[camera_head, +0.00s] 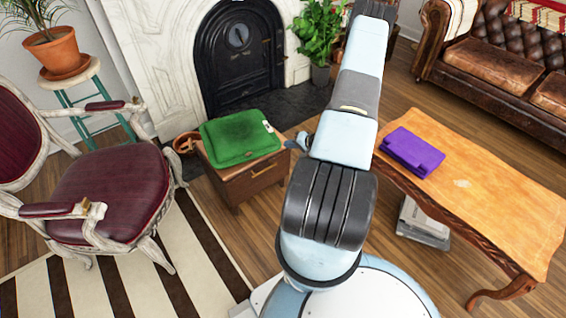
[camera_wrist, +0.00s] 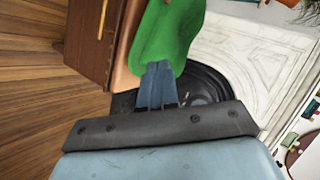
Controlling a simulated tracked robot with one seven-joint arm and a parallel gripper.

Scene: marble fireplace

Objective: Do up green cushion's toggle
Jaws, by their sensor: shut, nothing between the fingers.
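The green cushion (camera_head: 240,137) lies flat on a small wooden cabinet (camera_head: 252,178) in front of the fireplace. A small white piece (camera_head: 268,126) shows at its right edge; I cannot tell whether it is the toggle or how it is fastened. My gripper (camera_head: 290,143) is just right of the cushion in the head view, largely hidden by my arm. In the wrist view my gripper (camera_wrist: 157,65) has its two blue fingers together and empty, with their tips at the edge of the green cushion (camera_wrist: 168,32). I cannot tell if they touch it.
A wooden table (camera_head: 490,195) with a folded purple item (camera_head: 412,151) stands at right. A red armchair (camera_head: 108,190) is at left, and a terracotta pot (camera_head: 186,144) sits beside the cabinet. The black fireplace (camera_head: 238,55) is behind. Striped rug and bare floor lie in front.

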